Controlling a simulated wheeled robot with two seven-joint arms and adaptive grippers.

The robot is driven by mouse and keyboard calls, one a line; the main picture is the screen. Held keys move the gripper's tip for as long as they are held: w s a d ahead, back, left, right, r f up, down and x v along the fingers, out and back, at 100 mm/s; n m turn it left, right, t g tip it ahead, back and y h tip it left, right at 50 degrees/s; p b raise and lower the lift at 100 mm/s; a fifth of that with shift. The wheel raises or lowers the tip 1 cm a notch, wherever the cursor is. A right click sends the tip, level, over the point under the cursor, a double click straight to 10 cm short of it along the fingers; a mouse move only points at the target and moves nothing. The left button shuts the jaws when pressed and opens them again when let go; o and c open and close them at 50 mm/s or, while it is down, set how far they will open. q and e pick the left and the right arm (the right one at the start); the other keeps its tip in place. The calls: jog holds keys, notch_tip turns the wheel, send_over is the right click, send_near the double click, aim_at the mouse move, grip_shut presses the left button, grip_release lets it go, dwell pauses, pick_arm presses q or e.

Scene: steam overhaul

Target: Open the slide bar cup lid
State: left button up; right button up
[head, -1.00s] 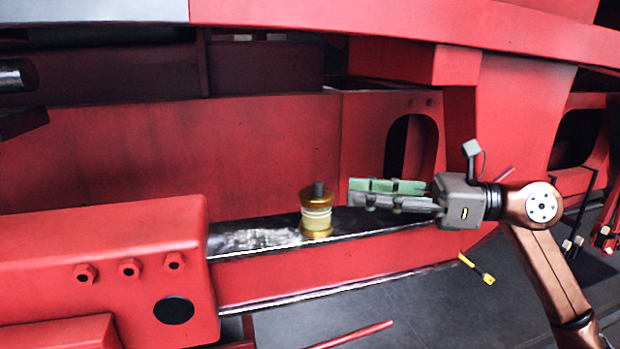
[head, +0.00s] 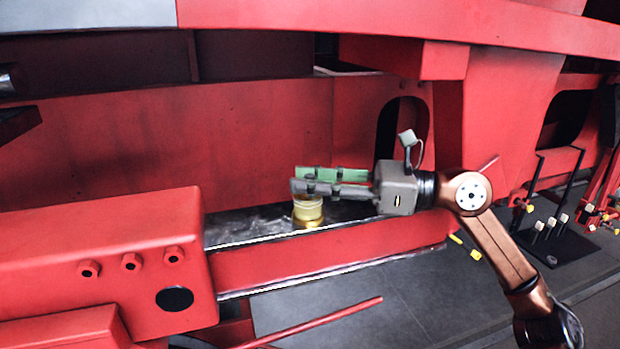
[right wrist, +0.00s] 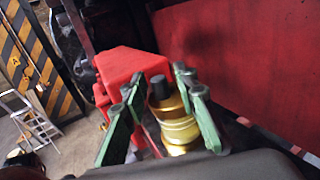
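The slide bar cup (head: 308,211) is a brass-gold pot with a pale band, standing upright on the dark slide bar (head: 250,223). My right gripper (head: 301,180) reaches in from the right, its green-and-grey fingers level in front of the cup's top, hiding the lid in the head view. In the right wrist view the cup (right wrist: 179,128) and the lid's dark knob (right wrist: 160,88) show between the spread fingers of the gripper (right wrist: 157,82), nearer the right finger. The gripper is open; whether a finger touches the lid cannot be told. My left gripper is not in view.
A red block with bolts (head: 100,245) stands left of the bar. A red frame wall (head: 250,145) rises close behind the cup. A red rod (head: 330,320) crosses low in front. Levers (head: 545,225) stand at the far right, over open grey floor.

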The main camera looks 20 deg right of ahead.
grip_shut()
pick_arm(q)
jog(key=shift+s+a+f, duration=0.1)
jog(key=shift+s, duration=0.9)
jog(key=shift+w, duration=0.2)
pick_arm(e)
jog(key=shift+r, duration=0.2)
jog(key=shift+w+r+m+h, duration=0.2)
jog(key=shift+m+h, duration=0.1)
jog(key=shift+m, duration=0.3)
jog(key=m, duration=0.1)
jog(key=r+m+g+h, duration=0.1)
jog(key=shift+w+r+m, duration=0.15)
jog(key=shift+w+m, duration=0.15)
jog(key=shift+w, duration=0.1)
jog(key=w+m+g, duration=0.1)
jog(key=r+m+g+h, duration=0.1)
jog(key=m, duration=0.1)
jog(key=shift+w+a, duration=0.1)
jog(key=shift+w, duration=0.3)
jog(key=w+m+g, duration=0.1)
jog(key=m, duration=0.1)
jog(key=w+m+g, duration=0.1)
jog(key=m+g, duration=0.1)
jog(key=w+m+g+h, duration=0.1)
jog(key=w+m+g, duration=0.1)
jog(key=shift+f+m, duration=0.25)
jog(key=shift+m, duration=0.05)
jog(key=shift+w+g, duration=0.1)
jog(key=shift+g, duration=0.3)
